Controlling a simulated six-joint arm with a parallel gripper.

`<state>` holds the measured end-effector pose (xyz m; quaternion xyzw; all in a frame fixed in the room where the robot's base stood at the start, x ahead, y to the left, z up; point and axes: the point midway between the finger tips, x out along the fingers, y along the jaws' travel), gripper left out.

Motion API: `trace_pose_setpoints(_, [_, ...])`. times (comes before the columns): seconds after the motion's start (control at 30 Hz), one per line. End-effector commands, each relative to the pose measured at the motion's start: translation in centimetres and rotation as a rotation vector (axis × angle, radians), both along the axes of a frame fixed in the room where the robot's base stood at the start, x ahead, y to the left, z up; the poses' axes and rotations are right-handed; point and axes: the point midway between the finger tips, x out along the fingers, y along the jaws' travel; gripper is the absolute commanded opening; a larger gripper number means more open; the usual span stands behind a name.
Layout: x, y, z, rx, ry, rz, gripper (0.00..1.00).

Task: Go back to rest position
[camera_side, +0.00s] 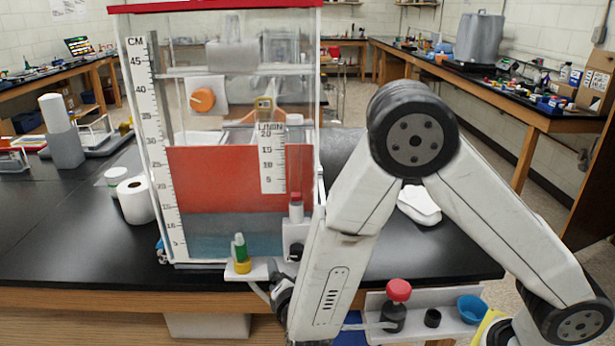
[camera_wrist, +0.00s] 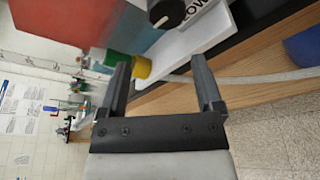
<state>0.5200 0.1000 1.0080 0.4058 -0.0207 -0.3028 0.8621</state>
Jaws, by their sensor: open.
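My gripper (camera_wrist: 160,66) is open, with its two dark fingers apart and nothing held between them. In the wrist view a small yellow and green object (camera_wrist: 141,67) shows just beyond the left finger. In the side view the same green and yellow object (camera_side: 241,256) stands upright on a white ledge (camera_side: 240,272) at the front of a clear tank (camera_side: 240,235). My gripper (camera_side: 268,290) is low beside that ledge, partly hidden by my arm. I cannot tell whether a finger touches the object.
A red-capped vial (camera_side: 296,208) stands at the tank's lower right corner. A red-topped dark bottle (camera_side: 395,308) and a blue bowl (camera_side: 471,309) sit on a shelf at the bench front. A paper roll (camera_side: 135,200) stands left of the tank.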

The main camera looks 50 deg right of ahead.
Motion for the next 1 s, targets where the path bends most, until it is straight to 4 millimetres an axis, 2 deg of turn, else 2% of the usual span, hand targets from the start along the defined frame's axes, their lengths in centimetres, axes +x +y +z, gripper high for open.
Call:
trace_pose_setpoints(0.2, [1.3,0.0,-0.2,0.347,-0.033,0.056,0.84])
trace_pose_setpoints(0.43, [1.6,0.1,-0.4,0.687,-0.016,0.063,0.84])
trace_pose_setpoints(0.7, [0.5,-0.1,-0.5,1.017,0.054,-0.003,0.84])
trace_pose_setpoints(1.0, [-1.8,-0.9,-0.7,1.278,0.147,-0.156,0.84])
